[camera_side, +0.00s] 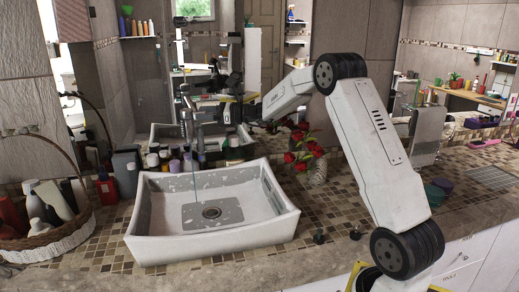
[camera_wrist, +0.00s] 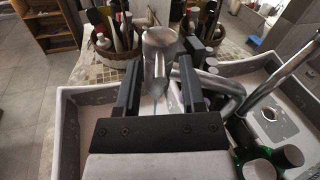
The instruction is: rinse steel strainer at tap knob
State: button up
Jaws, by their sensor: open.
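In the wrist view my gripper (camera_wrist: 160,60) is open, with its two dark fingers apart. A steel tap body (camera_wrist: 160,45) shows between or just beyond the fingertips; I cannot tell whether they touch it. In the side view the tap (camera_side: 187,115) stands behind the white sink (camera_side: 145,225), and a thin stream of water (camera_side: 194,170) falls into the basin. I cannot pick out a separate steel strainer. My gripper is hard to separate from the mirror reflections in the side view.
Bottles (camera_side: 127,172) and small jars crowd the counter behind and left of the sink. A wicker basket (camera_side: 60,240) holds more bottles. Red roses in a vase (camera_side: 316,170) stand right of the sink. A large mirror behind doubles the scene.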

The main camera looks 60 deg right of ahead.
jog(key=v, duration=0.7)
dwell(0.3)
